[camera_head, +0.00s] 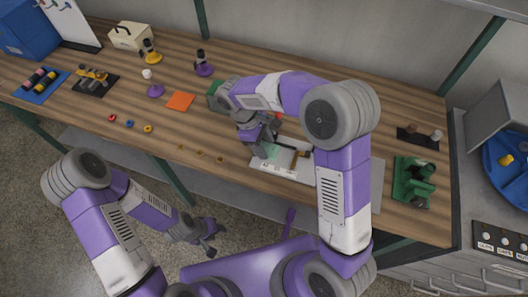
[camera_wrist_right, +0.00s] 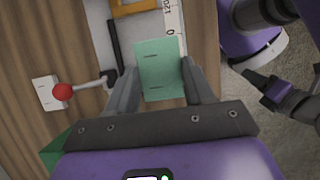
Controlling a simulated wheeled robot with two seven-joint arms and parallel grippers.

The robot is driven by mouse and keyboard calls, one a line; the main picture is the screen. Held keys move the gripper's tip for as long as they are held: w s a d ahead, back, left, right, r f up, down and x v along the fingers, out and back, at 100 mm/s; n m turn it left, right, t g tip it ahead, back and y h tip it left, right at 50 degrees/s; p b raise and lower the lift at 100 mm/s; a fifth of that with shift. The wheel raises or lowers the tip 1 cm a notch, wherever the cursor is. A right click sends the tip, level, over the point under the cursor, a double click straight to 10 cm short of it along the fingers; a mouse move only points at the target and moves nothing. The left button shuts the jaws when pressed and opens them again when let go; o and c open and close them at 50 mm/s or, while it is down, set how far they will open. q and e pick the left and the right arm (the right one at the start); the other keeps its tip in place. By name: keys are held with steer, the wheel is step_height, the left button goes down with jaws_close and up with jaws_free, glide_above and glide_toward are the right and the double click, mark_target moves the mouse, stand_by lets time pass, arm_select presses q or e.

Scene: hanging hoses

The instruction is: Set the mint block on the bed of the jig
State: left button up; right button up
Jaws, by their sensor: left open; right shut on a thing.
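The mint block (camera_wrist_right: 160,62) is between the fingers of my right gripper (camera_wrist_right: 158,88), which is shut on it. In the head view the block (camera_head: 270,152) shows as a small pale green patch beside the right gripper (camera_head: 262,149). The jig (camera_head: 284,170) is a pale plate with a scale (camera_wrist_right: 172,14) and an orange-brown part (camera_wrist_right: 133,7). The block overlaps the jig in both views; I cannot tell whether it touches the bed. My left gripper (camera_head: 207,241) is open and empty, off the table's front edge.
A red-knobbed lever (camera_wrist_right: 62,92) stands beside the jig. A green device (camera_head: 413,180) is to the right. Small rings (camera_head: 130,124), an orange square (camera_head: 180,101) and a purple stand (camera_head: 203,65) lie to the left. My right arm hides part of the table.

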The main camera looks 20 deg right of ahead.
steer(key=shift+w+f+b, duration=0.15)
steer(key=shift+f+b, duration=0.5)
steer(key=shift+f, duration=1.95)
steer(key=shift+f, duration=0.2)
steer(key=o, duration=1.1)
steer(key=p+v, duration=0.3)
steer(key=v, duration=0.9)
steer(key=shift+r+p, duration=0.3)
